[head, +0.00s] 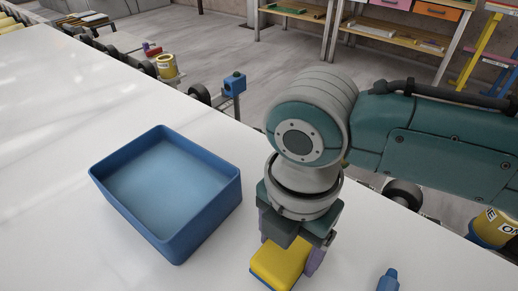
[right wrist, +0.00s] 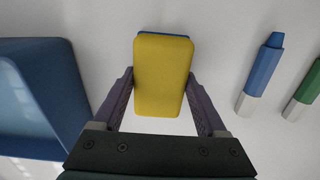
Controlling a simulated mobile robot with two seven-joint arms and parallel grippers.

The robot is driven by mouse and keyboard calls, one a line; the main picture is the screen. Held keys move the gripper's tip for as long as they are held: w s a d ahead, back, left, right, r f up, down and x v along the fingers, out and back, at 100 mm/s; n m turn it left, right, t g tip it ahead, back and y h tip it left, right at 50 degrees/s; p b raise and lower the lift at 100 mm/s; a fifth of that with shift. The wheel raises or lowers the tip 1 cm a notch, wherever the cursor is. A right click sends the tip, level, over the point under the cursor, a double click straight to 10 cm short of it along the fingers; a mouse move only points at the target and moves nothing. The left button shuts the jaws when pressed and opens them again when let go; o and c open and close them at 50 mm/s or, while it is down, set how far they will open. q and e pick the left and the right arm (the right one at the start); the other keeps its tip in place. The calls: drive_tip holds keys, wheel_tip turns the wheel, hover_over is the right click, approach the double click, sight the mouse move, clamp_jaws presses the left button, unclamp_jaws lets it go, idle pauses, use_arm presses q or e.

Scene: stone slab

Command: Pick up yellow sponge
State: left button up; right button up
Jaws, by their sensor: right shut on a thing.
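The yellow sponge (head: 281,264) is a rounded block with a blue underside, at the bottom of the head view. My right gripper (head: 290,250) reaches down onto it, with its purple fingers on either side. In the right wrist view the sponge (right wrist: 162,75) lies between the two fingers of my right gripper (right wrist: 160,98), which are shut on it. I cannot tell whether it still touches the white slab. My left gripper is not in view.
An empty blue tray (head: 235,198) stands left of my right gripper on the white slab (head: 60,220). A blue marker (head: 388,281) lies to the right, and a green one (right wrist: 305,90) lies beyond it. Slab left of the tray is clear.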

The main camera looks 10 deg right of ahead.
drive_tip(key=c, duration=0.7)
drive_tip(key=shift+o, duration=0.2)
wheel_tip(320, 180, up, 20)
drive_tip(key=p, duration=0.4)
drive_tip(key=shift+p, duration=0.35)
